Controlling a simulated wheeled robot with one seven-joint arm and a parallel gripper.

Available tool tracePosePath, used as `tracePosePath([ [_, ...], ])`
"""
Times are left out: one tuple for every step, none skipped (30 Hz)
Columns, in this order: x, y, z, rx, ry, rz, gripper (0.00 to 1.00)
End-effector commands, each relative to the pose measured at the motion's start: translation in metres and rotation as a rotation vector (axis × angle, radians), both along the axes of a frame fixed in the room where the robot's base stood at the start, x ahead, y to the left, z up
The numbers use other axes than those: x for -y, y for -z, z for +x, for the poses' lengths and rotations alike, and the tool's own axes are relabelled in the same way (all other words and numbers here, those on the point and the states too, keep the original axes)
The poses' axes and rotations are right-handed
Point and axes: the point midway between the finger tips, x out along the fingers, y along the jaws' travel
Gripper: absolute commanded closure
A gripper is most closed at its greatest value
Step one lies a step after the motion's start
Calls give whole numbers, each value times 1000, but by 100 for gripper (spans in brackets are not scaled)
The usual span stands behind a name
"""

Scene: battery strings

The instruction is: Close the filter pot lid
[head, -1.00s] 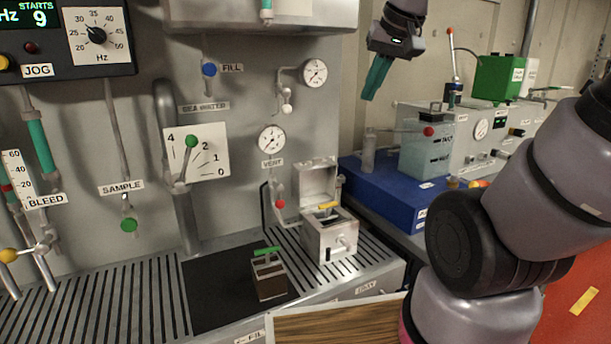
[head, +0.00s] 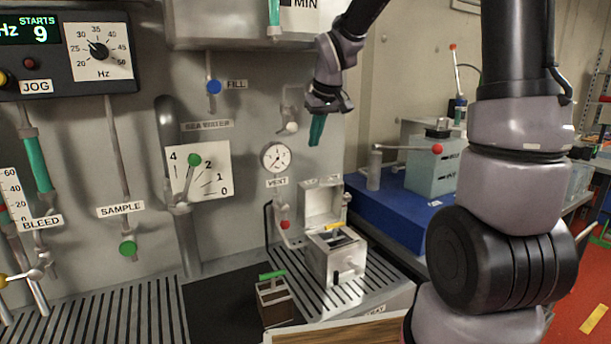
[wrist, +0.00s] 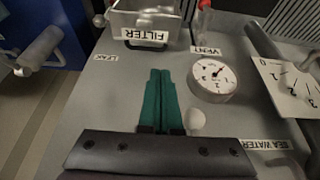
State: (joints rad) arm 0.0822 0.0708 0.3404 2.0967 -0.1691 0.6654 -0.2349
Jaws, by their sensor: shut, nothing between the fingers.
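The filter pot (head: 336,258) is a metal box on the slatted tray at the right, with a yellow-handled part at its top. Its lid (head: 324,204) stands open, upright at the back against the wall panel. In the wrist view the lid shows at the top, with a FILTER label (wrist: 145,36). My gripper (head: 316,130) has green fingers, shut and empty, and hangs above the lid, apart from it. In the wrist view the gripper (wrist: 160,80) points toward the panel below the lid.
A brown box with a green handle (head: 274,297) stands on the black mat left of the pot. The vent valve with a red knob (head: 285,225) is close left of the lid. The vent gauge (head: 276,158) is on the panel. A blue bench (head: 395,211) stands right.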

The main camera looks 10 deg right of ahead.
Motion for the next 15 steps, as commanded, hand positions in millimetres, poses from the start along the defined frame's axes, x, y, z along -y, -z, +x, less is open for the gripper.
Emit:
tracePosePath([
  [-2, 12, 4, -5, -2, 0, 100],
  [-3, 18, 6, -5, -2, 0, 100],
  [-4, 26, 10, -4, -2, 0, 100],
  [-4, 33, 12, -4, -3, 0, 100],
  [-5, 38, 15, -4, -2, 0, 100],
  [-6, 47, 18, -4, -2, 0, 100],
  [-7, 53, 20, -3, -3, 0, 100],
  [-8, 59, 23, -4, -3, 0, 100],
  [-9, 67, 26, -3, 0, 0, 100],
  [-10, 73, 28, -4, -2, 0, 100],
  [-11, 78, 31, -3, -2, -1, 100],
  [-12, 85, 34, -4, -3, 0, 100],
  [-12, 90, 36, -2, -1, 0, 100],
  [-13, 95, 38, -3, 0, 0, 100],
  [-14, 101, 40, -2, -2, 0, 100],
])
